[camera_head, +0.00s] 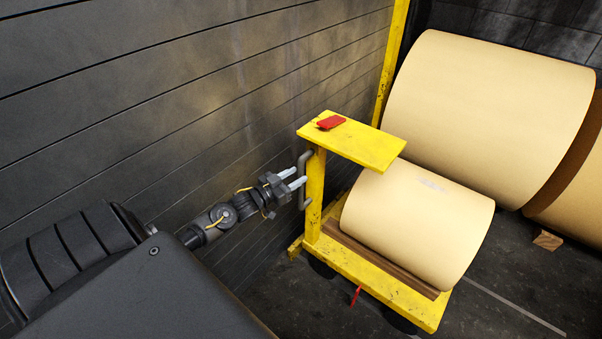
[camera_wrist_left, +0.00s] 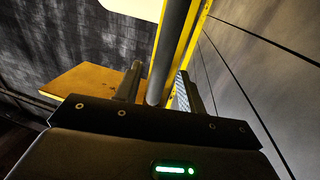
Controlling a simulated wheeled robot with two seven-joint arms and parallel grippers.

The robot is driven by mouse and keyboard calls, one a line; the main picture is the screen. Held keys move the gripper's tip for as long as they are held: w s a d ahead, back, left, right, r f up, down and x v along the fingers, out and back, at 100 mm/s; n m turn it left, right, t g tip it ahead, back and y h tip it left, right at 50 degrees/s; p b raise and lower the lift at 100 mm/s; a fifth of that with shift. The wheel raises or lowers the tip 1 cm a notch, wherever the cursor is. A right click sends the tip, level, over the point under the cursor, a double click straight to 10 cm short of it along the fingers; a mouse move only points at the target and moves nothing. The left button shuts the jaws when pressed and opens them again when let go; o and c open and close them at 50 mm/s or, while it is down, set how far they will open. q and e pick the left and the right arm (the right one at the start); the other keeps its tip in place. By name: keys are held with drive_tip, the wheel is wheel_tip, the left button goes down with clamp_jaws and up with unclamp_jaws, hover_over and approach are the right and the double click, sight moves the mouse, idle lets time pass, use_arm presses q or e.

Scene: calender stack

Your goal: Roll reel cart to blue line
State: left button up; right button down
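The yellow reel cart (camera_head: 375,278) stands beside the dark wall, with a tan paper reel (camera_head: 418,222) lying on its wooden bed. A grey upright handle (camera_head: 303,190) is fixed to the cart's yellow post. My left gripper (camera_head: 301,176) is at this handle, its two pale fingers apart. In the left wrist view, the handle bar (camera_wrist_left: 171,48) passes between the fingers of the gripper (camera_wrist_left: 160,72), with a gap on its left side; contact on the right is unclear. My right gripper is not in view. No blue line shows.
Large tan reels (camera_head: 485,110) stand behind the cart, with a small wooden block (camera_head: 547,240) on the floor. A pale floor line (camera_head: 512,305) runs at lower right. A red object (camera_head: 331,122) lies on the cart's yellow top. The wall (camera_head: 190,110) runs close along the left.

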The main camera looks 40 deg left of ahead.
use_arm(q)
drive_tip(key=shift+w+d, duration=0.15)
drive_tip(key=shift+w, duration=0.6)
drive_tip(key=shift+w+d, duration=0.1)
drive_tip(key=shift+w, duration=0.6)
clamp_jaws()
